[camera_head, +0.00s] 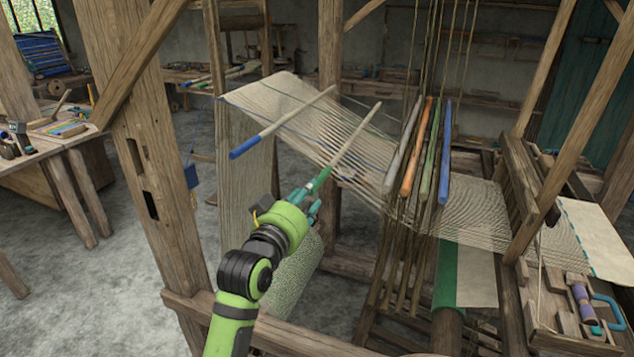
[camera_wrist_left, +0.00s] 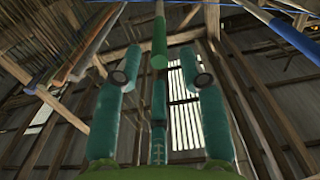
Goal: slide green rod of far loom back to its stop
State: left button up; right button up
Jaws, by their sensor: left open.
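The green rod (camera_head: 347,146) is a pale wooden stick with a green tip, lying across the warp threads of the loom and sticking out toward me. My left gripper (camera_head: 309,196) is open at its green end. In the left wrist view, the green tip (camera_wrist_left: 159,48) shows between and just beyond the spread teal fingers (camera_wrist_left: 160,77), with space on both sides. I cannot tell whether any part of the gripper touches it. The rod's far end lies on the threads. My right gripper is not in view.
A blue-tipped rod (camera_head: 283,122) lies parallel on the left. Hanging grey, orange, green and blue bars (camera_head: 425,150) stand to the right. A thick wooden post (camera_head: 145,130) and a low beam (camera_head: 300,335) flank my arm. A side bench (camera_head: 40,140) holds tools.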

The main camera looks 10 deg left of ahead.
pick_arm(q)
jog(key=shift+p+x, duration=0.9)
jog(key=shift+x, duration=2.3)
grip_shut()
